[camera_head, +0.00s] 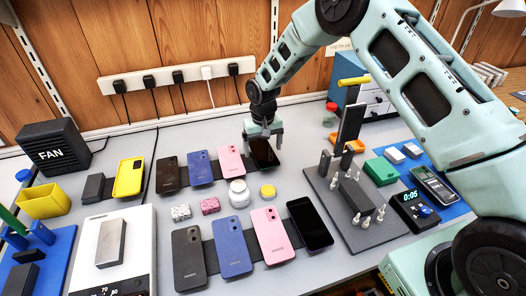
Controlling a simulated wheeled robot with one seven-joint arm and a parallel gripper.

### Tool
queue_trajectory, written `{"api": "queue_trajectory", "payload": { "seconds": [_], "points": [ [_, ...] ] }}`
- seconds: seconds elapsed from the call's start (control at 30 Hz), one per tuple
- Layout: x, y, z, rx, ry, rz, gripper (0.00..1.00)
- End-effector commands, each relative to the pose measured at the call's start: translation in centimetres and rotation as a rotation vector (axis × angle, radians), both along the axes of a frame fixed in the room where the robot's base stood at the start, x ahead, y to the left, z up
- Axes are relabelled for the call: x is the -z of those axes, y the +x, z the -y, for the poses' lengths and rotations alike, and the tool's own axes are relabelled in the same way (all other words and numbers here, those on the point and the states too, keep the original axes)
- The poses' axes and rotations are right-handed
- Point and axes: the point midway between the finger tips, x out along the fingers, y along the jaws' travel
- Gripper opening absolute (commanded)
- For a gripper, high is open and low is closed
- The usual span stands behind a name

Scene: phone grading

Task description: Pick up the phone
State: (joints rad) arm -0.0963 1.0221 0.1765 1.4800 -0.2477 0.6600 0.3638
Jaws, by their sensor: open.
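My gripper (265,138) points down at the back of the table, over a black phone (263,154) at the right end of the back row. Its jaws are open and straddle the upper part of that phone; I cannot tell whether they touch it. The rest of the back row is a pink phone (231,162), a blue phone (201,168) and a dark brown phone (168,174). The front row holds a dark grey phone (189,259), a blue-violet phone (232,247), a pink phone (272,235) and a black phone (310,223). Both rows lie on dark strips.
A white jar (239,193), a yellow-lidded pot (268,191) and small speckled blocks (210,206) stand between the rows. A grey fixture (355,190) with white pegs is on the right. A yellow case (130,177) and a scale (112,255) are on the left.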

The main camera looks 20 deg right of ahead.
Motion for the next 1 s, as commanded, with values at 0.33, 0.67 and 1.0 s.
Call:
{"api": "queue_trajectory", "payload": {
  "seconds": [0.33, 0.67, 1.0],
  "points": [
    [0.0, 0.0, 0.0, 0.0, 0.0, 0.0, 0.47],
    [-0.2, 0.0, 0.0, 0.001, 0.0, 0.001, 0.36],
    [-5.5, 0.1, 0.0, 0.001, 0.001, 0.004, 0.36]
  ]
}}
